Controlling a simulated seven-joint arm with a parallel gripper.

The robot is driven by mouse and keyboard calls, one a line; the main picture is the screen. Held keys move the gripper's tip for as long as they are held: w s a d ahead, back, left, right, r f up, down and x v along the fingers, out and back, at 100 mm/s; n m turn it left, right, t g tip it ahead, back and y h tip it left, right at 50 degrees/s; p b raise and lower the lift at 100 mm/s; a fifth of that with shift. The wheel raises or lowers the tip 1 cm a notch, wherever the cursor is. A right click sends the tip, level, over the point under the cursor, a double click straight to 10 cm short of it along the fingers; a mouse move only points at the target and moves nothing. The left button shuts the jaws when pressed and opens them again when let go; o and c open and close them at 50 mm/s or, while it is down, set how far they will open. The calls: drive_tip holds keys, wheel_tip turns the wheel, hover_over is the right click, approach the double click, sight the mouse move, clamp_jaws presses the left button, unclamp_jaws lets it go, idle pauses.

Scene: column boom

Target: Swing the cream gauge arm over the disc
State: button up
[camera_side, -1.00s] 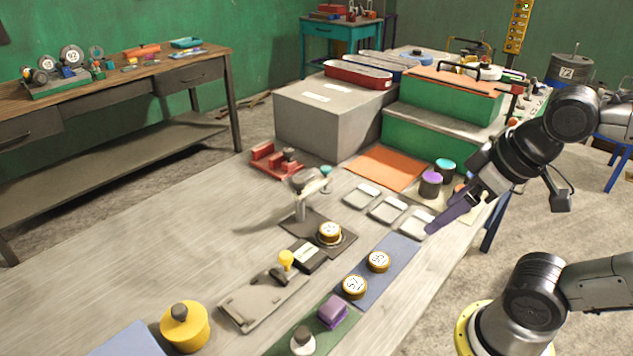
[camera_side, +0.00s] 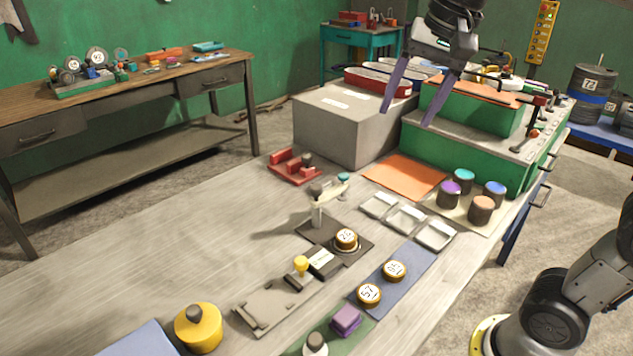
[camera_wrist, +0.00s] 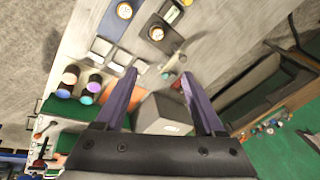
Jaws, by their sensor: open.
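The cream gauge arm (camera_side: 330,190) sits atop a short pale post (camera_side: 317,216) on a dark base plate (camera_side: 321,235). It has a teal knob (camera_side: 343,177) at its outer end and points to the back right, not over the disc. In the wrist view, the gauge arm (camera_wrist: 173,63) shows just beyond my fingertips (camera_wrist: 159,77), with the disc (camera_wrist: 157,33) farther up.
A grey box (camera_side: 350,128) and a green stepped block (camera_side: 455,150) stand behind. A red fixture (camera_side: 293,168) is left of the gauge. Several pale trays (camera_side: 406,219) and a blue mat with two discs (camera_side: 420,262) lie right.

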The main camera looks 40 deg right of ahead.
drive_tip(key=w+m, duration=0.2)
drive_tip(key=w, duration=0.5)
drive_tip(key=m+g, duration=0.2)
drive_tip(key=g, duration=0.2)
hover_over(316, 186)
wheel_tip(316, 186, down, 11)
wheel_tip(316, 186, down, 14)
drive_tip(key=shift+f, duration=0.1)
drive_tip(key=shift+c, duration=0.2)
clamp_jaws()
